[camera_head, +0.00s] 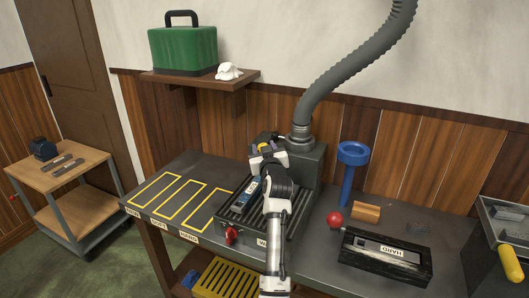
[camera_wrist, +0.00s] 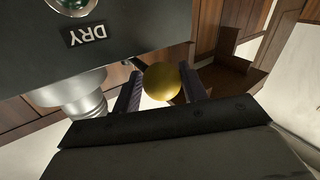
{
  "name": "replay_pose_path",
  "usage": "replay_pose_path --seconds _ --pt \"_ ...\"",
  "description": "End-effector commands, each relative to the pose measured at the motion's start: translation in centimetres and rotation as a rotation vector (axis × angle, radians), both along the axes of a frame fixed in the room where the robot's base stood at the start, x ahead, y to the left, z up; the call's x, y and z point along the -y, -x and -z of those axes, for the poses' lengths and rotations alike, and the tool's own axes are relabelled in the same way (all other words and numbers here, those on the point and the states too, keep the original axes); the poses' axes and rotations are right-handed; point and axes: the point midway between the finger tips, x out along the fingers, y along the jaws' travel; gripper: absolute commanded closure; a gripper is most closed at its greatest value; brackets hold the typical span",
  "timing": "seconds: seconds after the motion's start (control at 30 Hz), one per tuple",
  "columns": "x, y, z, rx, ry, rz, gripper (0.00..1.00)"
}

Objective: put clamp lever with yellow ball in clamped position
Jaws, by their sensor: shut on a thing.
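The yellow ball (camera_wrist: 163,82) of the clamp lever sits between the two fingers of my gripper (camera_wrist: 168,92) in the wrist view. The fingers are shut on it. In the head view the yellow ball (camera_head: 263,147) shows small at my gripper (camera_head: 264,153), in front of the dark machine (camera_head: 309,162) with the hose. A short dark piece of the lever shows beside the ball in the wrist view; most of the lever is hidden. I cannot tell the lever's angle.
A grey hose (camera_head: 345,70) rises from the machine. A blue funnel-topped post (camera_head: 348,175), a red ball (camera_head: 334,220) and a dark box labelled HARD (camera_head: 390,258) stand to the right. Yellow-outlined bays (camera_head: 180,203) on the left are empty. A shelf (camera_head: 200,80) hangs above.

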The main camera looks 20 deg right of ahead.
Motion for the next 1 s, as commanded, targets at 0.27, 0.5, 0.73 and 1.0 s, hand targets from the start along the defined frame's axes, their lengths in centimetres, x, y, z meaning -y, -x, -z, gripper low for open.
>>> replay_pose_path --seconds 0.27,0.5,0.73,1.0 --pt "-0.76 -0.46 -0.19 0.002 0.004 -0.028 0.98" --pt "-0.78 -0.46 -0.17 0.001 0.003 -0.028 0.98" --pt "-0.48 -0.32 -0.11 0.001 0.002 -0.023 0.42" --pt "-0.29 0.19 0.05 0.001 0.001 -0.017 0.42"
